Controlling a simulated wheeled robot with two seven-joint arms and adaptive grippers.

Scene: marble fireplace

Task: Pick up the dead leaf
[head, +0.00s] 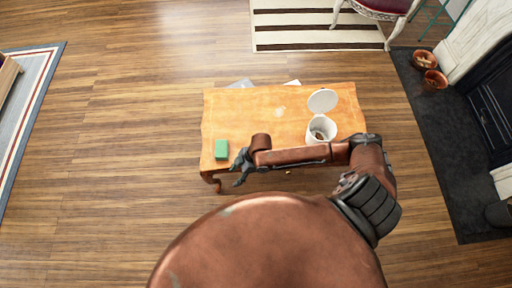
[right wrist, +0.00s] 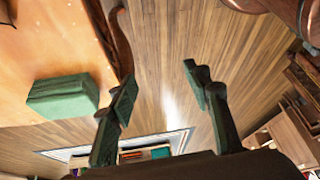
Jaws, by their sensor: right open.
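I cannot clearly make out a dead leaf. A tiny tan-orange speck (head: 288,171) shows just past the table's near edge, too small to name. A small pale patch (head: 280,110) lies on the wooden table (head: 237,106). My right gripper (head: 239,169) is open and empty by the table's near-left corner, close to the green block (head: 221,149). In the right wrist view, the open fingers (right wrist: 158,78) have wooden floor between them, and the green block (right wrist: 62,99) sits on the tabletop to their left. My left gripper is not in view.
A white bin (head: 312,132) with its lid up and brown matter inside stands on the table's right side, beyond my right forearm. Two terracotta pots (head: 435,80) stand on the dark hearth at right. The floor left of the table is clear.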

